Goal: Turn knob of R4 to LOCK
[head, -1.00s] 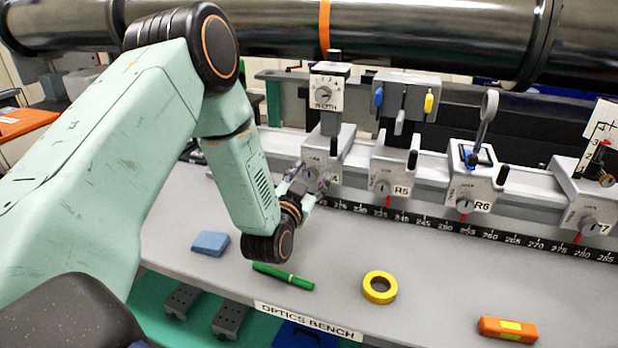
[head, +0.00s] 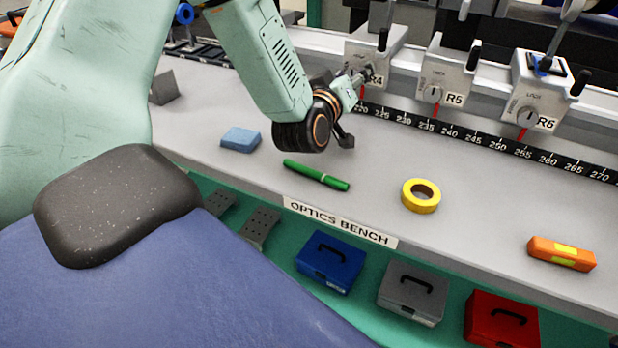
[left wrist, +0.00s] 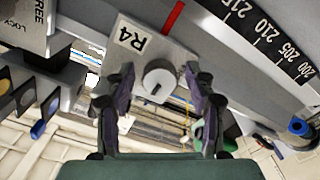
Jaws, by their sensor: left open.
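The R4 carrier (head: 376,48) stands on the rail at the top middle of the head view, a light grey block with an R4 label. My left gripper (head: 363,77) is at its front face and hides most of its knob there. In the left wrist view the R4 plate (left wrist: 138,38) appears upside down. Its round grey knob (left wrist: 160,80) has a dark slot, and a red mark lies beyond it. My left gripper (left wrist: 160,74) is open, one finger on each side of the knob, with visible gaps. My right gripper is not in view.
Carriers R5 (head: 445,80) and R6 (head: 540,95) stand to the right behind a black scale (head: 450,133). A blue block (head: 240,139), green pen (head: 316,175), yellow tape roll (head: 421,196) and orange tool (head: 561,253) lie on the bench. Several cases sit below its front edge.

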